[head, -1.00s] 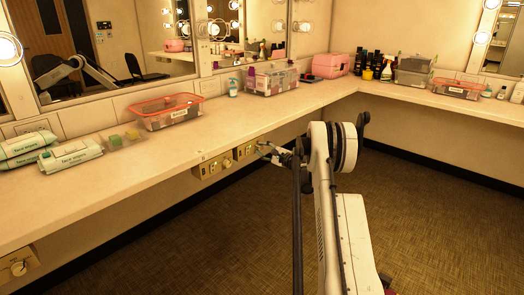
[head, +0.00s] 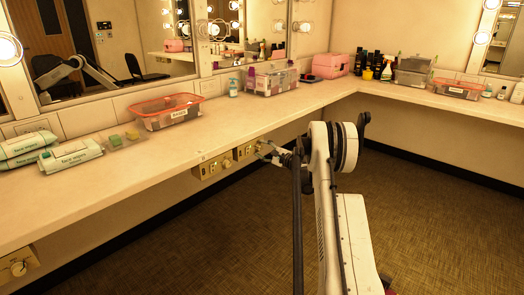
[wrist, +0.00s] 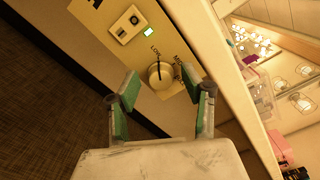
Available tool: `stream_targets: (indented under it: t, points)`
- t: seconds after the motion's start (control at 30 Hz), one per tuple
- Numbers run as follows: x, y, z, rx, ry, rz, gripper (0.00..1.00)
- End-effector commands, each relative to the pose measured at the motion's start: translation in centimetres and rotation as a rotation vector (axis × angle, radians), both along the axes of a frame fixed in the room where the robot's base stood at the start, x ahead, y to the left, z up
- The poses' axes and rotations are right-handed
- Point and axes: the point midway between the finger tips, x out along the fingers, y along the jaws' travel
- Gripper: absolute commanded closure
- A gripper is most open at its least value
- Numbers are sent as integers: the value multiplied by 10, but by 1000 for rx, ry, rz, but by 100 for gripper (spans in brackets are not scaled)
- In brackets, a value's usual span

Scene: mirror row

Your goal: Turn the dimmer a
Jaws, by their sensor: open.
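A round cream dimmer knob (wrist: 160,76) sits on a brass wall panel (wrist: 105,18) in the wrist view, with a LOW mark beside it and a dark pointer line. My gripper (wrist: 159,84) is open, its two green-padded fingers reaching toward the knob, one on each side with gaps showing. I cannot tell how far the tips are from the panel. In the head view my gripper (head: 266,151) is at the right-hand brass panel (head: 243,153) under the counter edge, and it partly hides that panel. I cannot read which dimmer is a.
A second brass panel (head: 212,168) is just left, and another panel with a knob (head: 18,268) is at lower left. The counter (head: 230,118) overhangs them, holding wipes (head: 70,155) and a red-rimmed bin (head: 166,112). The floor below is clear.

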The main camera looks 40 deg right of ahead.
Motion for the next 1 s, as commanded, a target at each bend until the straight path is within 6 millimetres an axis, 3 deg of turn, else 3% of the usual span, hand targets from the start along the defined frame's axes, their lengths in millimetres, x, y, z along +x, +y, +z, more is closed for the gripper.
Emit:
stream_targets:
  t: [0.17, 0.6, 0.8, 1.0]
  points:
    - [-22, -4, 0, 0, 0, -1, 57]
    - [-101, -15, 0, 0, 0, -1, 57]
    - [-115, -17, 0, 0, 0, -1, 57]
    - [-117, -17, 0, 0, 0, -1, 57]
